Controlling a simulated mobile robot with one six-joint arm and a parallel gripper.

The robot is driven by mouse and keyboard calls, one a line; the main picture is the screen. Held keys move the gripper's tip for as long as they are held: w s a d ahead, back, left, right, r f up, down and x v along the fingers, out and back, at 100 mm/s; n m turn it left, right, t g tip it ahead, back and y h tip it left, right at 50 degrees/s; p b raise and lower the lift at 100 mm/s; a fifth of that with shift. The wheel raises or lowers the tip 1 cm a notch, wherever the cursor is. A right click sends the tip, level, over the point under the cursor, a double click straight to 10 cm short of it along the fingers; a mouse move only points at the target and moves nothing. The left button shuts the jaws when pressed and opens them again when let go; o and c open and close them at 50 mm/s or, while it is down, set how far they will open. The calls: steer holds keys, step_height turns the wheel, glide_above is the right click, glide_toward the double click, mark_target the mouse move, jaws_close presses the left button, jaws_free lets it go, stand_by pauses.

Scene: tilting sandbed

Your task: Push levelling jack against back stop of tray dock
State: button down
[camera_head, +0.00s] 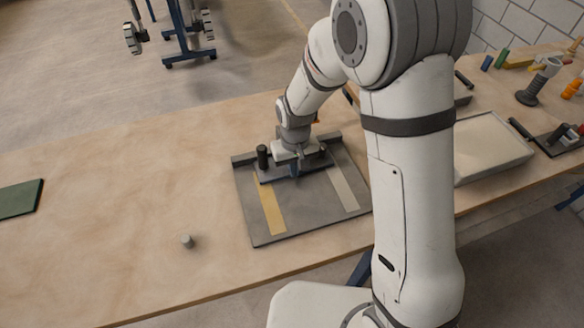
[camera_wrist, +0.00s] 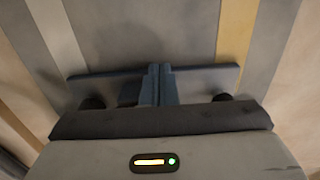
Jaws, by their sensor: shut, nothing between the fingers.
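The tray dock (camera_head: 310,200) is a grey plate with a yellow strip and a pale strip, on the wooden table. Its dark back stop (camera_head: 243,159) runs along the far edge, partly hidden by my gripper. The levelling jack is a dark bar with black knobs; its left knob (camera_head: 262,157) stands near the back stop. I cannot tell whether jack and stop touch. My gripper (camera_head: 295,172) is shut and empty, with its blue fingers low at the jack's near side. The wrist view shows the jack's bar (camera_wrist: 205,77) beside the shut fingertips (camera_wrist: 159,72); contact is unclear.
A small grey cylinder (camera_head: 187,241) stands on the table left of the dock. A green board (camera_head: 20,199) lies at the far left. A pale shallow tray (camera_head: 490,148) and several tools are to the right, behind my arm. The table between cylinder and board is clear.

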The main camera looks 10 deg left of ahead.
steer(key=s, duration=0.1)
steer(key=s+d, duration=0.1)
steer(key=shift+s+d+f, duration=0.1)
steer(key=shift+s+d, duration=0.05)
steer(key=shift+s, duration=0.25)
step_height(320, 180, up, 10)
steer(key=shift+s+b, duration=0.2)
steer(key=shift+b, duration=0.15)
steer(key=shift+d, duration=0.1)
steer(key=s+d+r+m+t, duration=0.1)
steer(key=s+d+r, duration=0.4)
steer(key=d, duration=0.5)
steer(key=s+d+r+m+t, duration=0.1)
steer(key=s+d+r+m, duration=0.3)
steer(key=s+d, duration=0.3)
steer(key=d+r, duration=0.1)
steer(key=d, duration=0.2)
steer(key=shift+s+t, duration=0.4)
steer(key=c, duration=2.2)
jaws_free()
